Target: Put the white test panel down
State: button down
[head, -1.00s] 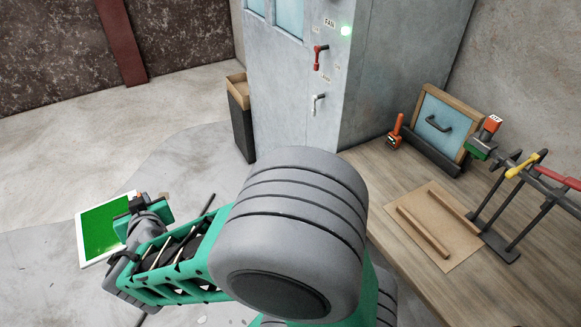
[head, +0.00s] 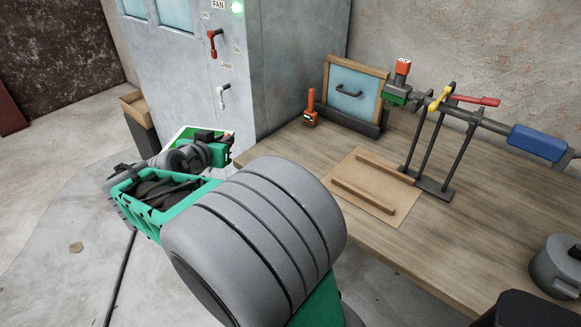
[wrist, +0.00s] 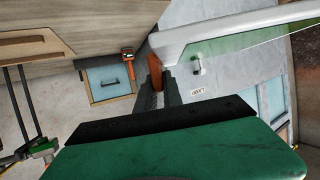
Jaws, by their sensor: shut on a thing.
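The white test panel has a white edge and a green face. In the wrist view its white edge (wrist: 235,25) runs across the upper right, with a strip of green below it. My gripper (wrist: 158,75) is shut on the panel at its near corner. In the head view the panel (head: 184,132) shows only as a thin white and green piece behind my gripper (head: 213,145), in front of the grey cabinet. Most of it is hidden by my wrist. It is held in the air, left of the bench.
The wooden bench (head: 455,215) bears a brown board (head: 362,187) with two wooden strips. Behind it are a blue framed panel (head: 352,92), an orange-handled tool (head: 310,110) and a rack of clamps (head: 430,150). A grey pot (head: 556,268) stands at right. The grey cabinet (head: 285,60) adjoins the bench.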

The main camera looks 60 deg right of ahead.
jog(key=s+d+f+m+g+b, duration=0.1)
jog(key=s+d+m+g+b, duration=0.4)
jog(key=s+d, duration=0.7)
jog(key=g+p, duration=0.2)
send_over(317, 164)
jog(key=a, duration=0.1)
jog(key=shift+m+h, duration=0.3)
jog(key=shift+h, duration=0.1)
notch_tip(317, 164, down, 9)
jog(key=shift+s+a+r, duration=0.1)
jog(key=shift+r, duration=0.1)
jog(key=shift+d+f+t, duration=0.25)
jog(key=shift+t, duration=0.05)
jog(key=shift+d+f, duration=0.15)
jog(key=shift+f, duration=0.85)
jog(key=shift+d+f, duration=0.15)
jog(key=shift+f, duration=0.8)
jog(key=shift+f, duration=0.2)
jog(key=c, duration=1.5)
grip_release()
